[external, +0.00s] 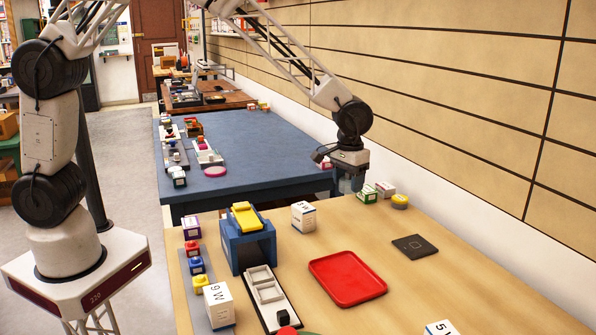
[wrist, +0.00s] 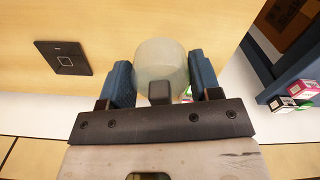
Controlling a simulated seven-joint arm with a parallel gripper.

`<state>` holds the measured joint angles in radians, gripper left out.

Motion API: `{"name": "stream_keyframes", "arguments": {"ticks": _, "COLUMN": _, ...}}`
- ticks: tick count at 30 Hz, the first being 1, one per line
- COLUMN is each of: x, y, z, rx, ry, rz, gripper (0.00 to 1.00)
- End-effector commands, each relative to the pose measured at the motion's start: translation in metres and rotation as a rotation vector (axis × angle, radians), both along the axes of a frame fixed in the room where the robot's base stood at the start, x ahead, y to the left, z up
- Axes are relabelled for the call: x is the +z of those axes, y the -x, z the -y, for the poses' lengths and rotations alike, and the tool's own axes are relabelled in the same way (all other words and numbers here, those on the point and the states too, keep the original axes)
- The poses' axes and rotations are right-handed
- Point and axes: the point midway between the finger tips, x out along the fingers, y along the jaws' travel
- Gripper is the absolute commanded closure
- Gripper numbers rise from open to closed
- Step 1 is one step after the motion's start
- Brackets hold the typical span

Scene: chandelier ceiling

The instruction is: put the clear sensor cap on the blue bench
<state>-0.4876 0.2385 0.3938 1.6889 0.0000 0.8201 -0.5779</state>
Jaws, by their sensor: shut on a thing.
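My gripper (external: 350,182) is shut on the clear sensor cap, above the far edge of the wooden table. In the wrist view the cap (wrist: 161,62) is a pale, translucent rounded piece between the two blue fingers of my gripper (wrist: 161,84). In the external view I cannot make the cap out. The large blue bench (external: 262,150) stands beyond the wooden table, to the left of my gripper. Part of a blue structure, likely this bench, shows at the right of the wrist view (wrist: 297,72).
The wooden table (external: 420,285) holds a blue arch-shaped stand (external: 238,252) with a yellow piece on top, a red tray (external: 347,279), a black square plate (external: 414,246) and several small boxes. The bench's left side carries trays and small items; its middle is clear. A wall runs along the right.

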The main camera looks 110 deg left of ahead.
Motion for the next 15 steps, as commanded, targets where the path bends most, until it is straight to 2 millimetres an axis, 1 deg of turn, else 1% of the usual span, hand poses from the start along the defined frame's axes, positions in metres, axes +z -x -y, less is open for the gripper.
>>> {"name": "stream_keyframes", "arguments": {"ticks": 8, "x": -0.005, "y": 0.038, "z": -0.051, "rx": 0.152, "ry": 0.000, "rz": 0.000, "gripper": 0.65}}
{"name": "stream_keyframes", "arguments": {"ticks": 15, "x": -0.012, "y": 0.082, "z": -0.100, "rx": 0.314, "ry": 0.000, "rz": -0.001, "gripper": 0.65}}
